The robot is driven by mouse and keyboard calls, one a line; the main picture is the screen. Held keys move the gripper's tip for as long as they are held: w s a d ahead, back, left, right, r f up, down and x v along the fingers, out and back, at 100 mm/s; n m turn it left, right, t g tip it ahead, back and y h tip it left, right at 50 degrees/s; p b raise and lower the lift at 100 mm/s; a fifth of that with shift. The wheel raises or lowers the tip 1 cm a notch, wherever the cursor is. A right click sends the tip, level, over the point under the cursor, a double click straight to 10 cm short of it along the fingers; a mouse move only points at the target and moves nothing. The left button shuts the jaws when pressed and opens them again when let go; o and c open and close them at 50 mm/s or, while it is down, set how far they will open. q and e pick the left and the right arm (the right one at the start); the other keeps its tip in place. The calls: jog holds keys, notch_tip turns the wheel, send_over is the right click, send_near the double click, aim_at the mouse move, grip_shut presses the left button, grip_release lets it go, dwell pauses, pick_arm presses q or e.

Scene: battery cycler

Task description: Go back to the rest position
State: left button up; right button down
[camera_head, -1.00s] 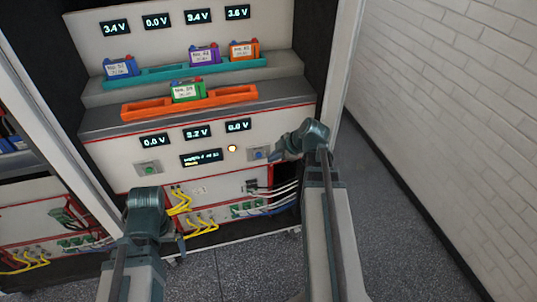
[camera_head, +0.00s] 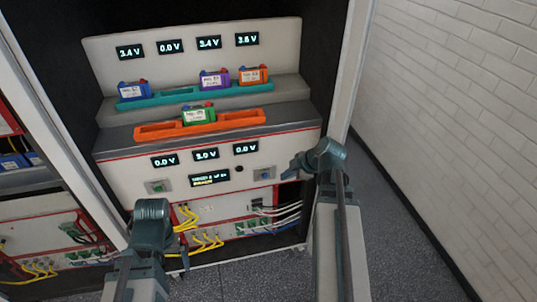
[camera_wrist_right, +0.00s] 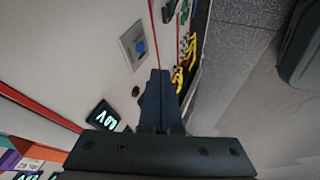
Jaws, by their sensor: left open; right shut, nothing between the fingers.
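The battery cycler (camera_head: 285,145) stands ahead in its dark cabinet. My left gripper (camera_head: 183,261) is low at the left in the head view, mostly hidden by its own wrist, open and in front of the lower cable bays.
Blue, purple, green and orange batteries sit in a teal tray (camera_head: 180,95) and an orange tray (camera_head: 240,116). Yellow cables (camera_head: 184,219) and white cables hang at the lower bays. A cabinet post (camera_head: 352,70) and white brick wall (camera_head: 460,100) stand right. Grey floor is open between.

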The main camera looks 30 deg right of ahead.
jog(key=shift+a, duration=0.1)
jog(key=s+a+r+m+g+h+p, duration=0.1)
jog(key=s+a+r+m+g+p, duration=0.1)
jog(key=a, duration=0.8)
jog(key=s+a+r+m+g+h+p, duration=0.2)
jog(key=s+a+r+m+p, duration=0.1)
jog(key=a, duration=0.7)
jog(key=s+a+r+m+g+h+p, duration=0.1)
jog(key=s+a+m+p, duration=0.4)
jog(key=a, duration=0.5)
jog(key=shift+s+a+r+g+h+p, duration=0.15)
jog(key=shift+s+r+g+h+p, duration=0.25)
jog(key=shift+r+g+p, duration=0.5)
jog(key=shift+f, duration=0.2)
